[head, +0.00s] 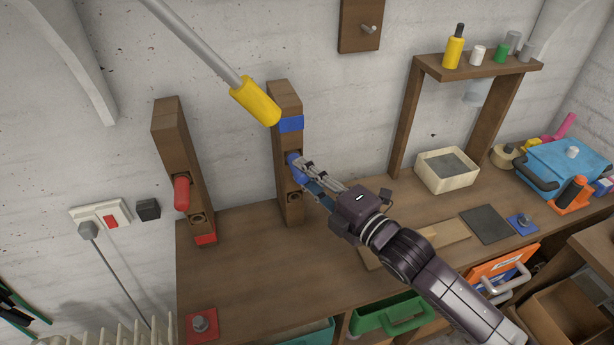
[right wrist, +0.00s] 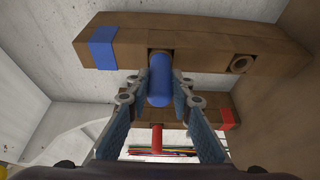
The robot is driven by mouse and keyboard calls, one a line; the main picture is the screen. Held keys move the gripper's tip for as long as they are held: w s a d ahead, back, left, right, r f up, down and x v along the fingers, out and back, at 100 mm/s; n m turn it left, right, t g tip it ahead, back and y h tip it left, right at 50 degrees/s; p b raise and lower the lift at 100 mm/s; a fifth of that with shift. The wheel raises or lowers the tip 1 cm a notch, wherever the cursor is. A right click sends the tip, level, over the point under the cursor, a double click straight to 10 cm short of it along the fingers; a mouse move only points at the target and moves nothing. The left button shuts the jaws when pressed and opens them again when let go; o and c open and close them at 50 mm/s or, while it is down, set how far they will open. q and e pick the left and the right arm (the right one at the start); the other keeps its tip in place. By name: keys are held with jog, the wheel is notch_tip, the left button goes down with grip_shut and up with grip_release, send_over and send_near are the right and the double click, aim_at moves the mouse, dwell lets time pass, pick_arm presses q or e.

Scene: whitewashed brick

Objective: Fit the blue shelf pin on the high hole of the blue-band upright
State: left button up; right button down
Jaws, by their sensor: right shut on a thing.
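The blue-band upright (head: 286,148) stands on the bench against the wall, with its blue band (head: 291,124) near the top. My right gripper (head: 304,174) is shut on the blue shelf pin (head: 294,165) in front of this upright. In the right wrist view the pin (right wrist: 160,80) sits between the two fingers. Its far end meets the upright at the high hole, which it mostly covers. How deep it sits I cannot tell. The low hole (right wrist: 241,64) is empty. My left gripper is not in view.
A red-band upright (head: 180,150) with a red pin (head: 182,193) stands to the left. A yellow-tipped grey rod (head: 256,101) hangs above. A wooden stand (head: 480,68), a cream box (head: 447,170) and a blue toolbox (head: 570,160) are to the right. The bench front-left is mostly clear.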

jog(key=c, duration=1.6)
grip_release()
jog(key=v, duration=1.2)
